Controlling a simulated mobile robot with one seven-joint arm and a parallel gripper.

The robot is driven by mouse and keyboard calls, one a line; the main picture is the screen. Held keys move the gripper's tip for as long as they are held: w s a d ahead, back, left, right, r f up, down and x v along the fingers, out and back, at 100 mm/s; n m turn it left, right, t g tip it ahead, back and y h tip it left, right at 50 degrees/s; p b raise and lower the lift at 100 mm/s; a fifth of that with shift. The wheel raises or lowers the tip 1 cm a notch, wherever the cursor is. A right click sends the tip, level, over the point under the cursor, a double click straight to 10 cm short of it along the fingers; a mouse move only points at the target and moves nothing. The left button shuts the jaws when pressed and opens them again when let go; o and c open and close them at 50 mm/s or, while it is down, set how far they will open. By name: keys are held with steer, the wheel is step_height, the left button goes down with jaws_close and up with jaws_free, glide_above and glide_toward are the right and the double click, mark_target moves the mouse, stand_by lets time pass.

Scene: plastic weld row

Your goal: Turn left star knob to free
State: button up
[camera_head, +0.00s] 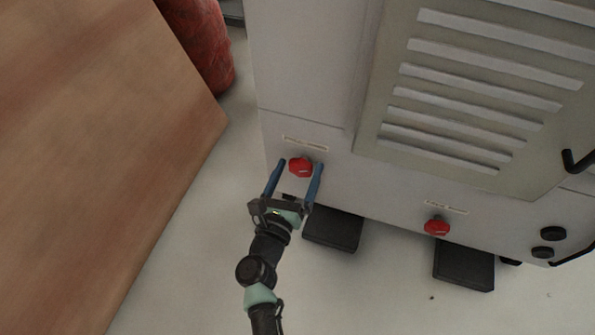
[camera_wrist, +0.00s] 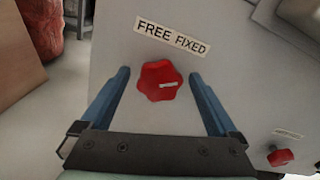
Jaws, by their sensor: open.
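The left star knob (camera_head: 300,167) is red and sits low on the front of the grey machine cabinet (camera_head: 310,85). In the wrist view the knob (camera_wrist: 159,81) shows a white pointer line aimed to the right, on the FIXED side. A label (camera_wrist: 172,37) above it reads FREE on the left and FIXED on the right. My gripper (camera_head: 302,164) is open, with its two blue fingers on either side of the knob. In the wrist view my gripper (camera_wrist: 160,76) shows gaps between both fingers and the knob. I cannot tell the remaining depth to the panel.
A second red knob (camera_head: 437,226) is on the cabinet to the right, with black knobs (camera_head: 553,233) beyond it. Black feet (camera_head: 333,229) stand below. A wooden surface (camera_head: 100,130) and a red cylinder (camera_head: 203,45) are at the left. Pale floor is clear in front.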

steer(key=c, duration=1.4)
steer(key=shift+o, duration=0.2)
